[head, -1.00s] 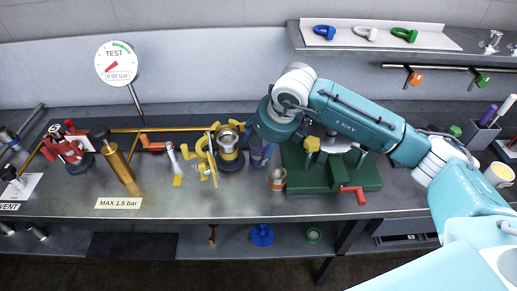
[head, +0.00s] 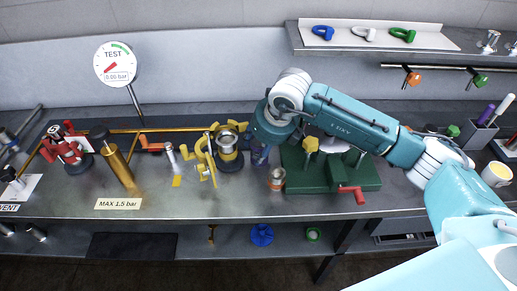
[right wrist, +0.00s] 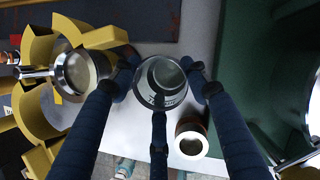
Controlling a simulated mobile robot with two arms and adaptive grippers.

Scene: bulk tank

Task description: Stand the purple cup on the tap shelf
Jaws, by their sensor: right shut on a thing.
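My right gripper (head: 262,148) points down over the bench, between the yellow clamp and the green vise base. In the right wrist view its fingers (right wrist: 160,82) are shut on a cup, seen from above with a shiny metal rim and a grey inside. In the head view this purple cup (head: 260,157) shows only as a small purplish patch below the wrist; the gripper hides most of it. I cannot tell whether it touches the bench. A wall shelf (head: 470,46) with small tap-like metal fittings (head: 490,41) is at the upper right. My left gripper is not in view.
A copper-coloured cup (head: 277,179) stands close by, also in the right wrist view (right wrist: 191,140). A yellow clamp (head: 207,158) with a metal pot (head: 227,140) is left; a green vise base (head: 335,178) is right. Shackles (head: 362,33) lie on the wall shelf's left part.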

